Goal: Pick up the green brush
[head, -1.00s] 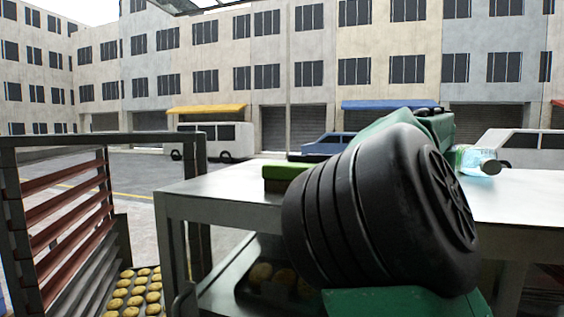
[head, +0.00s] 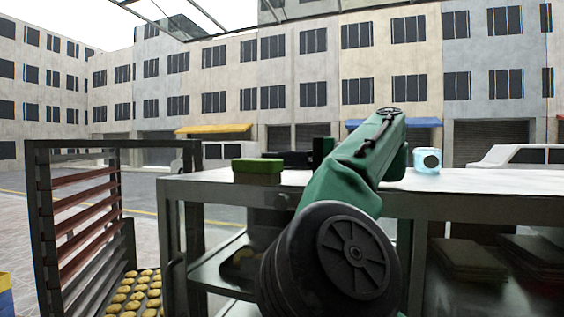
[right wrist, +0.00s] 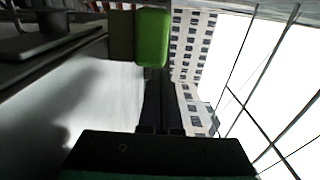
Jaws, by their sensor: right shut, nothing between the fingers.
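The green brush (head: 257,166) rests on the metal table (head: 470,180), near its left end. It has a green upper part and a brown lower part. It also shows at the top of the right wrist view (right wrist: 151,38), ahead of the fingers. My right gripper (head: 288,157) is dark and sits just right of and behind the brush in the head view, low over the table. It is shut and empty, and its fingers (right wrist: 158,90) point toward the brush. I cannot tell whether they touch it. My left gripper is not in view.
A light blue cup (head: 427,160) stands on the table right of my arm. A dark rack (head: 75,225) stands left of the table, with a tray of round baked goods (head: 135,290) low beside it. Shelves under the table hold items. The tabletop's right part is mostly clear.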

